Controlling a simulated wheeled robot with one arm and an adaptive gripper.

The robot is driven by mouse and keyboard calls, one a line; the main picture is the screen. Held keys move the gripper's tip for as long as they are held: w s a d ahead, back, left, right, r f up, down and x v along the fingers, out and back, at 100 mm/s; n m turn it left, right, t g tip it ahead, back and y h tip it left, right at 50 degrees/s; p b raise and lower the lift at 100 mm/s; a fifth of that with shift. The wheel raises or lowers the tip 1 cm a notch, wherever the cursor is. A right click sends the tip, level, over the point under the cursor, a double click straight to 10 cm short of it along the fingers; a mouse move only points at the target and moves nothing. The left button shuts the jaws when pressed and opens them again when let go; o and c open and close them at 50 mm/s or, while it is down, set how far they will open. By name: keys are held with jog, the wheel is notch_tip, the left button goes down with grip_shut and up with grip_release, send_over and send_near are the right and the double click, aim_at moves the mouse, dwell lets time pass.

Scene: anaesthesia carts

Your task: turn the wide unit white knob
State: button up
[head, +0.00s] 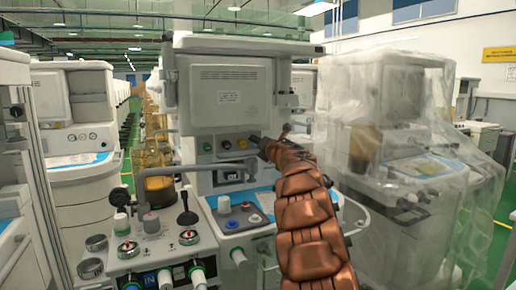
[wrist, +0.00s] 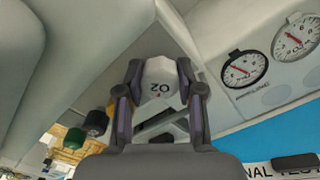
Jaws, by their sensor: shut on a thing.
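A white knob (wrist: 160,84) with the mark O2 sits between the two dark fingers of my gripper (wrist: 160,98) in the wrist view. The fingers press on it from both sides. In the head view my gripper (head: 260,141) is at the front panel of the wide unit (head: 226,60), the central anaesthesia machine, below its large grey screen housing. My arm and gripper hide the white knob there.
Two round gauges (wrist: 244,68) lie right of the knob in the wrist view. A green knob (wrist: 75,138) and a black knob (wrist: 96,122) are at left. In the head view, a plastic-covered machine (head: 400,130) stands at right, and a gauge panel (head: 155,250) at front left.

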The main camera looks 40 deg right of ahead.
jog(key=n+b, duration=0.2)
jog(key=n, duration=0.3)
jog(key=shift+f+n, duration=0.15)
jog(key=shift+n, duration=0.15)
jog(key=n+b, duration=0.2)
jog(key=n, duration=0.3)
jog(key=n+b, duration=0.1)
jog(key=n, duration=0.4)
jog(key=shift+n+b, duration=0.8)
jog(key=shift+n, duration=1.8)
jog(key=o, duration=0.9)
jog(key=shift+s+r, duration=0.1)
jog(key=shift+r, duration=0.1)
